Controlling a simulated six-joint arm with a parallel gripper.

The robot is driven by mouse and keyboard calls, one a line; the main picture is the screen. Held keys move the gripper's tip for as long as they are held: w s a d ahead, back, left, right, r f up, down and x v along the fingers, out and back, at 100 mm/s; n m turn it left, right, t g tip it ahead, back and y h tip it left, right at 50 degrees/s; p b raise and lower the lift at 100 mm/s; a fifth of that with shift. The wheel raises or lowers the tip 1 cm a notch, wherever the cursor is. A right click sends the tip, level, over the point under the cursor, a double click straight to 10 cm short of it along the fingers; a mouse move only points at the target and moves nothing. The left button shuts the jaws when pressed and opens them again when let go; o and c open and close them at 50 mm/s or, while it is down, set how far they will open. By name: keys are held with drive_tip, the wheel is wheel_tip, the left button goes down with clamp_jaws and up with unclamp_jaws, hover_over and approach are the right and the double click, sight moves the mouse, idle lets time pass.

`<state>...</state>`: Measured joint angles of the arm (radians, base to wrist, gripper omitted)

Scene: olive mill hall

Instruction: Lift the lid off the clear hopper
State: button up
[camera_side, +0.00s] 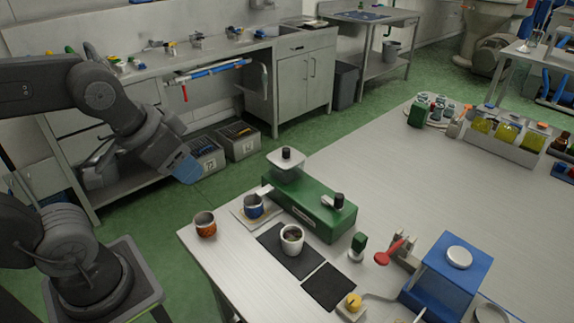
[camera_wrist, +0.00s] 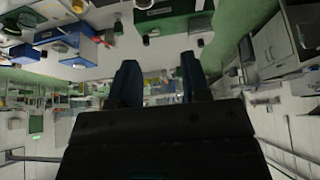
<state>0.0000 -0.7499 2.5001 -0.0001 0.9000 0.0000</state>
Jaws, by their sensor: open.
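A green machine (camera_side: 315,207) stands near the left end of the long table. A clear hopper (camera_side: 287,172) sits on its back left end. Its lid (camera_side: 286,158) rests on top, with a dark knob (camera_side: 286,152) standing up. My gripper (camera_side: 187,170) is to the left of the hopper, in the air beyond the table's edge and touching nothing. In the wrist view its two dark fingers (camera_wrist: 160,82) are apart with nothing held between them. The green machine also shows at the top of the wrist view (camera_wrist: 172,22), where the lid is hard to make out.
A blue machine (camera_side: 440,278) stands at the front right. The table (camera_side: 375,150) behind the green machine is bare.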

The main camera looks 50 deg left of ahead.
idle(0.4)
drive_tip(key=o, duration=1.1)
